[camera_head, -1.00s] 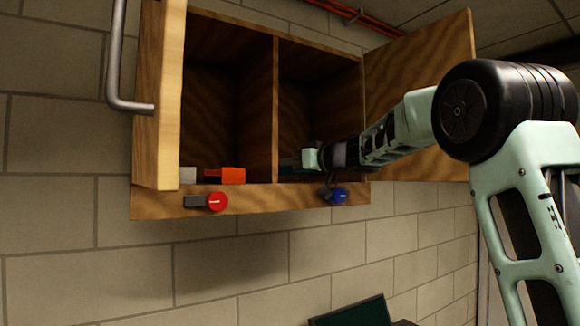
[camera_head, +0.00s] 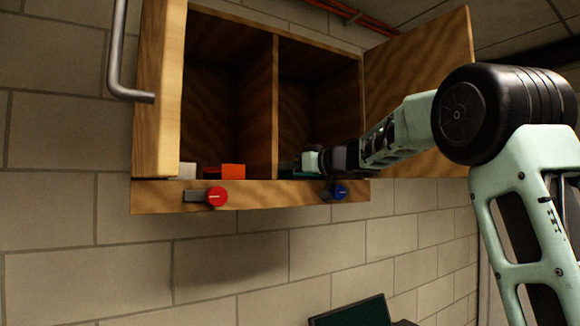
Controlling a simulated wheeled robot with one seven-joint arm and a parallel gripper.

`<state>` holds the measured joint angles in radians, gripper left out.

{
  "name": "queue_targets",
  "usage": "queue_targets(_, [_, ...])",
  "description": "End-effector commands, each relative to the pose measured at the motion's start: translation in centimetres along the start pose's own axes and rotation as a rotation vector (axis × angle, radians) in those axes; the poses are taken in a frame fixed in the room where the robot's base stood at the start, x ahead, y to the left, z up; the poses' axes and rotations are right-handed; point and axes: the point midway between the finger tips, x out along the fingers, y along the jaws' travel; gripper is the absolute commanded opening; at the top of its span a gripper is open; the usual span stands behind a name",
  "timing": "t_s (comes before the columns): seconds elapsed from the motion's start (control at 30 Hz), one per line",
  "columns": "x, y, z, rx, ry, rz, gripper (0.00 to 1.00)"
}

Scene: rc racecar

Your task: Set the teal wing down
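The teal wing (camera_head: 288,165) shows as a thin dark-teal strip low in the right compartment of the open wooden cabinet (camera_head: 250,197). It is close to the compartment floor, but I cannot tell if it touches. My gripper (camera_head: 308,161) reaches into this compartment from the right, at the wing's right end. The fingers are small and partly hidden, so their opening is unclear. More dark teal shows just beneath the gripper.
A divider (camera_head: 276,110) splits the cabinet. An orange-red block (camera_head: 233,171) and a pale block (camera_head: 187,170) sit in the left compartment. A red knob (camera_head: 216,196) and a blue knob (camera_head: 339,191) are on the front edge. The right door (camera_head: 420,80) stands open behind my arm.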

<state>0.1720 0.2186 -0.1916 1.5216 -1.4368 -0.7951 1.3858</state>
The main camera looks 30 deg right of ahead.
Motion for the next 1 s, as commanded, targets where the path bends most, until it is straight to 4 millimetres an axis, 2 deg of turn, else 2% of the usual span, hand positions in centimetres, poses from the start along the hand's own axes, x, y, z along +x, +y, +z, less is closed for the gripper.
queue_targets(0.17, [0.0, 0.0, 0.4, 0.000, 0.000, 0.000, 0.00])
queue_targets(0.27, [0.0, 0.0, 0.3, -0.001, 0.000, 0.000, 0.26])
queue_targets(0.3, [0.0, 0.0, 0.3, -0.001, 0.000, 0.000, 0.29])
queue_targets(0.67, [-0.6, 0.0, 0.4, -0.001, 0.001, 0.001, 0.29])
queue_targets(0.77, [-1.9, 0.1, 0.5, -0.002, 0.001, 0.002, 0.29])
queue_targets(1.0, [-7.3, 0.1, 0.6, -0.002, 0.002, 0.004, 0.29])
